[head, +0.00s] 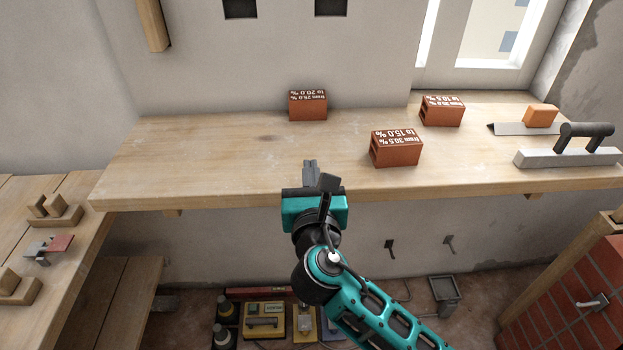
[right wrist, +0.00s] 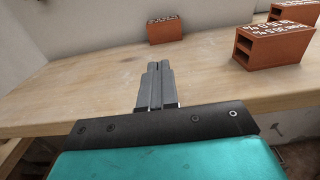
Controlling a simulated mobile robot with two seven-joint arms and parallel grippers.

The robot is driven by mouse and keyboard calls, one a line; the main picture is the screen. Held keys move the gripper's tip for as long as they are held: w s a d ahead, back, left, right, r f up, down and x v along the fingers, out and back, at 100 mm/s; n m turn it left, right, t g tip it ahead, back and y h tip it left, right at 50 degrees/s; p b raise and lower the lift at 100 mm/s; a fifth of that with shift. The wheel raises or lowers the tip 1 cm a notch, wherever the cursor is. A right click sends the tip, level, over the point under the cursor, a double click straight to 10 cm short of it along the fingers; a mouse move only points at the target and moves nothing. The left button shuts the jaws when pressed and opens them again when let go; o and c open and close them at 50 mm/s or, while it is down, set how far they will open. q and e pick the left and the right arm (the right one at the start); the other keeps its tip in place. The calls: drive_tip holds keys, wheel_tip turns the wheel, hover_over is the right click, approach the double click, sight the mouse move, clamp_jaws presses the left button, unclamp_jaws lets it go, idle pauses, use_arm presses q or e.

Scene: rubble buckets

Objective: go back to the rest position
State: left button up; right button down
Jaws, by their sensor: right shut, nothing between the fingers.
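My right gripper (head: 311,172) is shut and empty over the front part of the wooden shelf (head: 200,160) in the head view. Its shut fingers also show in the right wrist view (right wrist: 157,82), pointing toward the back of the shelf. The teal right arm comes up from the lower right. A labelled red brick (head: 308,106) stands at the back of the shelf, beyond the fingers and apart from them. A second labelled brick (head: 397,149) is to the right of the gripper. My left gripper is not in view.
A third brick (head: 442,111), a trowel (head: 524,127) with an orange block and a float with a black handle (head: 567,157) lie on the right of the shelf. A lower wooden bench (head: 65,262) is at left. The shelf's left half is clear.

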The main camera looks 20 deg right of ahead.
drive_tip(key=s+d+f+m+g, duration=0.6)
drive_tip(key=s+f+m+g, duration=0.35)
drive_tip(key=m, duration=0.75)
drive_tip(key=s+f+m+g+y, duration=0.4)
drive_tip(key=s+m+y, duration=0.1)
drive_tip(key=s+m, duration=0.95)
drive_tip(key=w+a+f+n+t+y, duration=0.1)
drive_tip(key=w+a+f+t+y, duration=0.1)
drive_tip(key=w+f+t, duration=0.5)
drive_tip(key=shift+a+f, duration=0.85)
drive_tip(key=shift+f, duration=0.2)
